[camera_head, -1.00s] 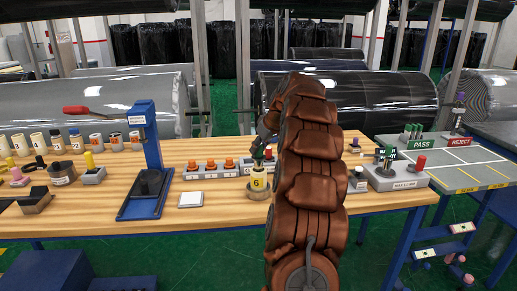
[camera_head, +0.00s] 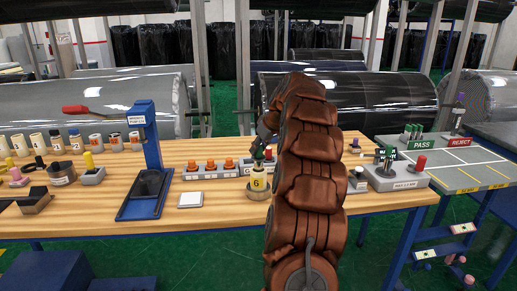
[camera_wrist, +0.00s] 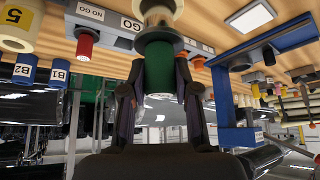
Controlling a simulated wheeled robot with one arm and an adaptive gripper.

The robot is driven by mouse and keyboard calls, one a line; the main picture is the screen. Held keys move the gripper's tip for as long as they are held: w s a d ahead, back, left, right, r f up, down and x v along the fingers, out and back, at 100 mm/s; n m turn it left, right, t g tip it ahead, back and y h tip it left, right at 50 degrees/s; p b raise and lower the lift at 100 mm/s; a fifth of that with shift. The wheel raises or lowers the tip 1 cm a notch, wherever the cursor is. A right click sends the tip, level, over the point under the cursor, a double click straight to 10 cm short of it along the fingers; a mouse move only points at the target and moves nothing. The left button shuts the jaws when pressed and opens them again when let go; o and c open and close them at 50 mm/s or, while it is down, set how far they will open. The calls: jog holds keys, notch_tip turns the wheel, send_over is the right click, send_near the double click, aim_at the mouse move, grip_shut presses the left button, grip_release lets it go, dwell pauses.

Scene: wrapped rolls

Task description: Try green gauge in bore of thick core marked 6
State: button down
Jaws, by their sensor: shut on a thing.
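The gauge is in line with the core.
A grey gauge block (camera_head: 395,178) with a red-handled gauge (camera_head: 420,163) stands right of my arm. A white pad (camera_head: 190,199) and a blue press (camera_head: 150,160) are left of the core. A grey rack with orange plugs (camera_head: 212,168) stands behind.

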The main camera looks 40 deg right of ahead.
jog(key=shift+f+b, duration=1.35)
jog(key=shift+f, duration=0.35)
dwell(0.9)
jog(key=shift+r, duration=0.45)
dwell(0.9)
jog(key=shift+r+p, duration=1.35)
jog(key=shift+r, duration=1.7)
